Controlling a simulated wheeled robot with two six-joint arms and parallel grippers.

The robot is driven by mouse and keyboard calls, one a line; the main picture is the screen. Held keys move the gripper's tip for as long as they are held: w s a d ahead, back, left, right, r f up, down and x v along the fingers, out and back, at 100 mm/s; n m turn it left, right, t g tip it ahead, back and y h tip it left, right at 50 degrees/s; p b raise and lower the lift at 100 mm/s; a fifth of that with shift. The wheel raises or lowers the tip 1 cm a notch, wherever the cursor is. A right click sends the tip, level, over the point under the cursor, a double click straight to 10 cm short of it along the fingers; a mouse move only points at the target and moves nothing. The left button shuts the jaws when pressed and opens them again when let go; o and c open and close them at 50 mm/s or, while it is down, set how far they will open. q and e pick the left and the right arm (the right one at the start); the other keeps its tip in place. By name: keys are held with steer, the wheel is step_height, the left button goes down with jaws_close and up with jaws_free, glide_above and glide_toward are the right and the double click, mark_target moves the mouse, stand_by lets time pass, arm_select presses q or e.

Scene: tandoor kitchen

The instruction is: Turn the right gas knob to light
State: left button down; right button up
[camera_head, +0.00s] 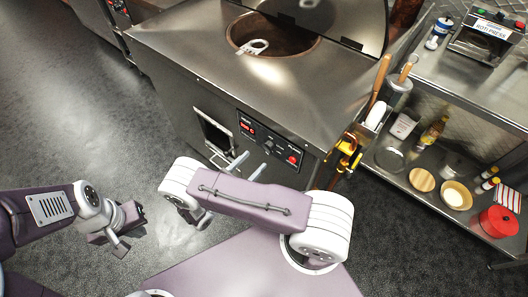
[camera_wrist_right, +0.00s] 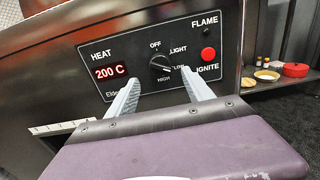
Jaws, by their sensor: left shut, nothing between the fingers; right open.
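The black gas knob (camera_wrist_right: 160,63) sits on the tandoor's dark control panel (camera_wrist_right: 140,45), ringed by the labels OFF, LIGHT, LOW and HIGH. Its pointer leans toward the right, near LOW; the exact setting is hard to read. My right gripper (camera_wrist_right: 162,97) is open, its two pale fingers apart below and on either side of the knob, not closed on it. In the head view my right gripper (camera_head: 251,164) is just in front of the panel (camera_head: 272,142). My left gripper (camera_head: 124,240) is shut and empty, low at the left, away from the stove.
A red ignite button (camera_wrist_right: 208,54) is right of the knob; a display (camera_wrist_right: 108,71) reading 200 C is left. The tandoor top (camera_head: 190,45) has a round opening. A yellow-black tool (camera_head: 345,152) hangs at its right corner. Shelves (camera_head: 480,75) stand further right. Floor at left is clear.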

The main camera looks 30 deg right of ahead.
mark_target(268, 147)
steer(key=x, duration=0.7)
steer(key=shift+s, duration=0.1)
steer(key=shift+c, duration=0.3)
jaws_close()
steer(key=n+b, duration=0.1)
steer(key=n, duration=1)
steer(key=shift+n, duration=0.5)
